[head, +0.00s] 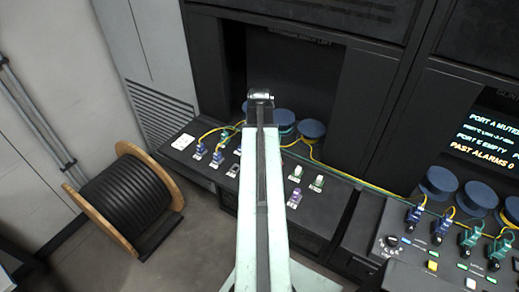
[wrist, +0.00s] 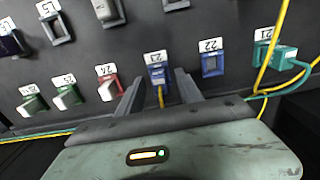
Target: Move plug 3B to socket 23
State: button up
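In the wrist view, my gripper (wrist: 161,78) is open, its two grey fingers standing on either side of the position labelled 23. A blue plug (wrist: 158,75) with a yellow cable shows there between the fingers, with a gap on both sides. It appears to sit at socket 23; its depth is hard to judge, and I cannot read a 3B mark on it. A blue socket labelled 22 (wrist: 212,64) is beside it on the right and looks empty. In the head view, my gripper (head: 261,96) is at the far end of my arm, which hides part of the panel.
A teal plug (wrist: 284,58) sits at position 21 with cables running past it. A red socket (wrist: 108,88) is at 24, green ones further left. In the head view, a cable drum (head: 125,200) stands left, and blue round caps (head: 312,129) line the console's back.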

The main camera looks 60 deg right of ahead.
jog(key=shift+r, duration=0.1)
notch_tip(320, 180, up, 8)
jog(key=p, duration=0.8)
jog(key=shift+f, duration=0.2)
